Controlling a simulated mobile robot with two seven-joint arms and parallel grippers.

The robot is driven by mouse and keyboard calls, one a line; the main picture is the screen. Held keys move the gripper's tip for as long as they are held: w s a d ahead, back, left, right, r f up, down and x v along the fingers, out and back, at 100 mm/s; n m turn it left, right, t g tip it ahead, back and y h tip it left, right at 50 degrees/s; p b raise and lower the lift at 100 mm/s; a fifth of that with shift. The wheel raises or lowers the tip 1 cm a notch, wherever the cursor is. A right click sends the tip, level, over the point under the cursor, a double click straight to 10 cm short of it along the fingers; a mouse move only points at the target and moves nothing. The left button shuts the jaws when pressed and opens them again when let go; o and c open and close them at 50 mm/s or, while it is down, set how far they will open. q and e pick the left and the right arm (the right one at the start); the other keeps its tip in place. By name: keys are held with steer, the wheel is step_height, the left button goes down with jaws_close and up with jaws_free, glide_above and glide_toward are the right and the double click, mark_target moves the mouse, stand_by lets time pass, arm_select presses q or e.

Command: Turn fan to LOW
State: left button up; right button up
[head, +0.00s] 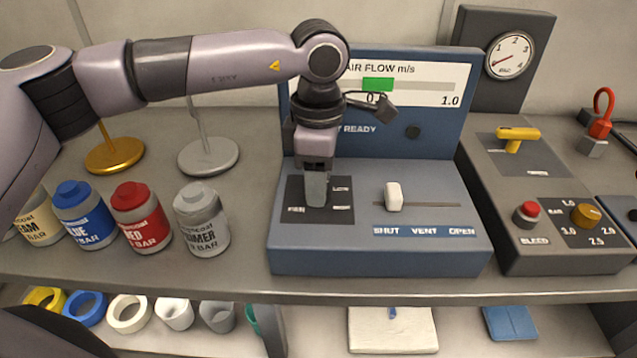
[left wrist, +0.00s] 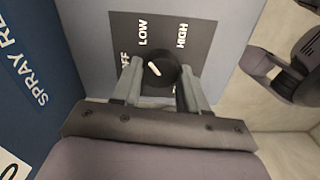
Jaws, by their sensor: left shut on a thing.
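The fan knob (left wrist: 165,72) is round and black with a white pointer mark. It sits on a dark plate (left wrist: 205,48) lettered OFF, LOW and HIGH. The pointer slants up and left in the left wrist view, between OFF and LOW. My left gripper (head: 316,195) comes down from above onto the blue control box (head: 380,258). Its fingers (left wrist: 160,95) are shut on the knob, one on each side. In the head view the gripper hides the knob. My right gripper is in neither view.
A white slider (head: 393,197) stands right of the knob, above SHUT, VENT and OPEN. The upright panel (head: 440,125) with an air-flow scale is behind. Paint jars (head: 203,220) stand close on the left. A grey box (head: 545,255) with controls stands on the right.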

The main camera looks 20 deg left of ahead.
arm_select(q)
steer(key=shift+m, duration=0.8)
steer(key=shift+r+b, duration=0.1)
steer(key=shift+b, duration=0.2)
steer(key=o, duration=1.1)
steer(key=shift+r, duration=3.55)
